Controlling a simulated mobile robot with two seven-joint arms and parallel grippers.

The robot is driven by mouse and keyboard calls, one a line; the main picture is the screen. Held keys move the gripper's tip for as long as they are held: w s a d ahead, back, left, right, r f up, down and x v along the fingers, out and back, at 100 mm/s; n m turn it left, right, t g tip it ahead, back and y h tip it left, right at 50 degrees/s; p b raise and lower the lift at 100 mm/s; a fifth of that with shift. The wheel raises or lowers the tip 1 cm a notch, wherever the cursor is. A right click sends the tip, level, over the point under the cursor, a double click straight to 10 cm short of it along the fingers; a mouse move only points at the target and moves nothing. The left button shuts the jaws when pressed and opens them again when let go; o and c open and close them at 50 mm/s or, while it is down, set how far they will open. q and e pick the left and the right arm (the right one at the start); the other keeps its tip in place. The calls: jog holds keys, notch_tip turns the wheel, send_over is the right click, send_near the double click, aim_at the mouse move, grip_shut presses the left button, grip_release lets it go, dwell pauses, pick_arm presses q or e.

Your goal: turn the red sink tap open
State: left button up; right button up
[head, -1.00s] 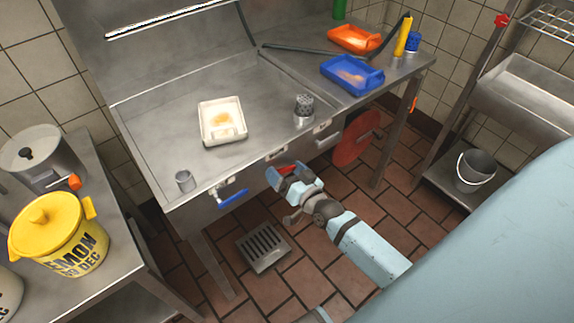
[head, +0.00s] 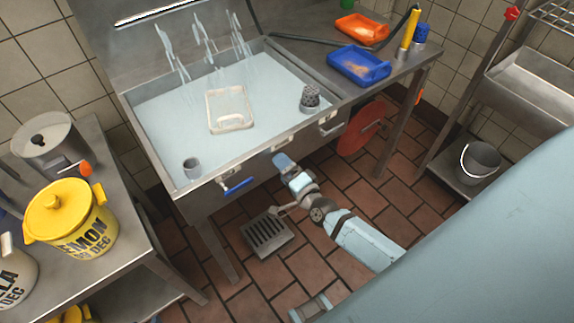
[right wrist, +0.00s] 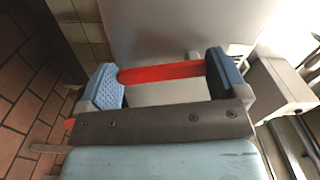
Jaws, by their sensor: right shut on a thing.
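The red tap lever (right wrist: 160,73) shows in the right wrist view, lying crosswise between the two blue fingers of my right gripper (right wrist: 167,80). In the head view my right gripper (head: 284,163) is at the front wall of the steel sink (head: 262,164) and hides the lever. The right gripper is shut on the lever. Water (head: 180,116) covers the sink floor, and streams (head: 203,45) fall along the back. A blue tap lever (head: 239,186) sticks out from the sink front to the left.
A pale tray (head: 230,125), a grey cup (head: 192,168) and a perforated cylinder (head: 310,98) stand in the sink. A red disc (head: 361,128) is below the right side. A side table with a yellow pot (head: 70,215) is at left. A floor drain (head: 267,235) lies below.

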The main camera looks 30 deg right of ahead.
jog(key=shift+a+m, duration=0.35)
jog(key=shift+m, duration=0.85)
jog(key=o, duration=1)
jog(key=shift+c, duration=0.2)
jog(key=s+d, duration=0.1)
jog(key=s, duration=1.2)
jog(key=shift+s, duration=0.4)
